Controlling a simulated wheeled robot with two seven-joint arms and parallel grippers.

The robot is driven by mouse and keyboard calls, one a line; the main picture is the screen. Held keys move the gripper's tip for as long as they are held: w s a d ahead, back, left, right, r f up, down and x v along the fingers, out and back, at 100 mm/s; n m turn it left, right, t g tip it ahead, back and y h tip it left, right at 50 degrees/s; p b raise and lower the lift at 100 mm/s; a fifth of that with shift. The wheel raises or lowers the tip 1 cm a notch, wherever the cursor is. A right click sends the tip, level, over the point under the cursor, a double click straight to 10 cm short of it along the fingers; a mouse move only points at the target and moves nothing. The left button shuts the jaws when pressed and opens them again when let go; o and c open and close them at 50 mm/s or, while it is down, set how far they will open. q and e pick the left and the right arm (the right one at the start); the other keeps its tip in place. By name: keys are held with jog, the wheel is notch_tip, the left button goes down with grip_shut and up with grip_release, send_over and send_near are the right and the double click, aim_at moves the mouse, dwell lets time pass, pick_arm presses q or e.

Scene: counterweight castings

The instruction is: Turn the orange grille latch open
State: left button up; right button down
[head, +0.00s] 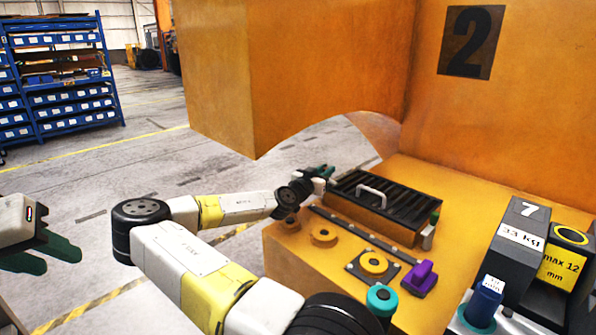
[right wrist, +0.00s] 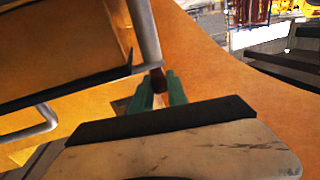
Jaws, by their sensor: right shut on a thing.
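The grille (head: 350,184), a panel of black slats with a pale bar handle (head: 371,190), lies on the orange casting ledge. My right gripper (head: 328,174) is at the grille's far left corner. In the right wrist view, its green fingers (right wrist: 160,90) are shut on a small, dark reddish-brown piece (right wrist: 157,80), which appears to be the grille latch. The piece is beside a grey rod or edge, and most of it is hidden between the fingers. The latch is not clear in the head view. My left gripper (head: 58,256) is empty and open at the far left, away from the casting.
A dark block marked 7 (head: 513,240) stands at right. The big orange casting (head: 300,70) overhangs behind. Open floor lies left.

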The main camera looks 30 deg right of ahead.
jog(key=m+g+h, duration=0.1)
jog(key=m+g, duration=0.1)
jog(key=g, duration=0.1)
jog(key=shift+w+m+g, duration=0.15)
jog(key=shift+m+g, duration=0.15)
jog(key=shift+g, duration=0.1)
jog(key=m+g, duration=0.2)
jog(key=g, duration=0.1)
jog(key=m+g, duration=0.2)
jog(key=g, duration=0.1)
jog(key=shift+g+h, duration=0.3)
jog(key=shift+h, duration=0.1)
jog(key=m+g+y, duration=0.1)
jog(key=m+g, duration=0.2)
jog(key=g, duration=0.2)
jog(key=shift+m, duration=0.3)
jog(key=shift+m+g+y, duration=1.1)
jog(key=shift+m+g, duration=0.1)
jog(key=shift+g, duration=0.5)
jog(key=shift+m+g+y, duration=0.6)
jog(key=shift+g, duration=0.1)
jog(key=c, duration=1.3)
grip_release()
